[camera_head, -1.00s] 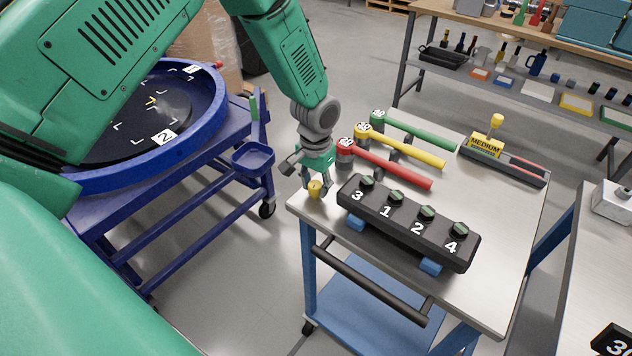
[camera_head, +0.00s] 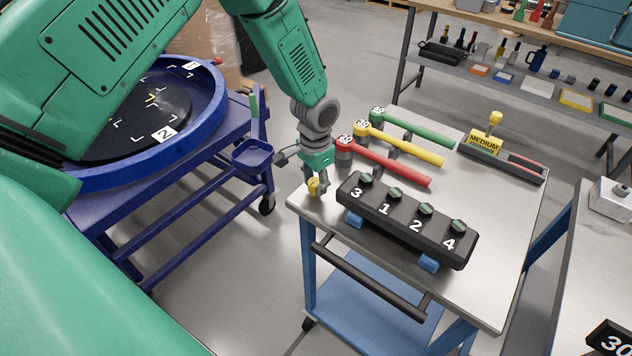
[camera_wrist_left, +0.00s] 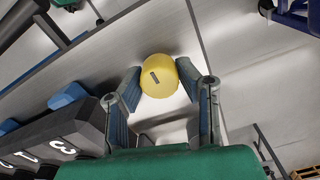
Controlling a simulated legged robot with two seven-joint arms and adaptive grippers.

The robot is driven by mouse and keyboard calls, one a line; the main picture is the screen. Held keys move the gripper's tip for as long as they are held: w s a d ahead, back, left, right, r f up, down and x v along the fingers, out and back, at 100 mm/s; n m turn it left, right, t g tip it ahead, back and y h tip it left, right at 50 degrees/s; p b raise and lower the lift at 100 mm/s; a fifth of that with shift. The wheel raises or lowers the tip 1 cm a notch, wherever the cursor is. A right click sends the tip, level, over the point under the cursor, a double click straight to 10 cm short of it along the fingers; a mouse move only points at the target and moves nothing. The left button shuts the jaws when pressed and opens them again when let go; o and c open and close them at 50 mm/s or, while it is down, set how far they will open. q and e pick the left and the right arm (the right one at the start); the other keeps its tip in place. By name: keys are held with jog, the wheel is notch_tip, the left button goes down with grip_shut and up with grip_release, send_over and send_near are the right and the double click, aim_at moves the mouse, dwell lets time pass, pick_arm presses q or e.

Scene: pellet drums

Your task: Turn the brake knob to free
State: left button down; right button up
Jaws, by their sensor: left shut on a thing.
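The yellow brake knob (camera_head: 313,186) is at the front left corner of the steel-topped cart (camera_head: 468,222). In the left wrist view the knob (camera_wrist_left: 159,76) is a yellow cylinder with a dark slot mark on its top face. My left gripper (camera_head: 316,187) points down over that corner, its fingers shut on the knob from both sides. In the wrist view its fingers (camera_wrist_left: 158,92) flank the knob. The knob's base is hidden. My right gripper is not in view.
A black block with numbered green-topped knobs (camera_head: 408,220) stands just right of my gripper. Red (camera_head: 390,162), yellow (camera_head: 405,145) and green-handled tools (camera_head: 415,128) lie behind it. A blue cart with a round drum base (camera_head: 190,140) stands left.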

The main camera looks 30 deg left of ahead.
aim_at(315, 180)
pick_arm(q)
jog(key=shift+s+f, duration=0.1)
jog(key=c, duration=1.2)
grip_release()
jog(key=shift+w+a+r, duration=0.1)
jog(key=shift+w+r, duration=0.1)
jog(key=shift+r, duration=0.25)
notch_tip(315, 180, up, 11)
jog(key=shift+f, duration=0.1)
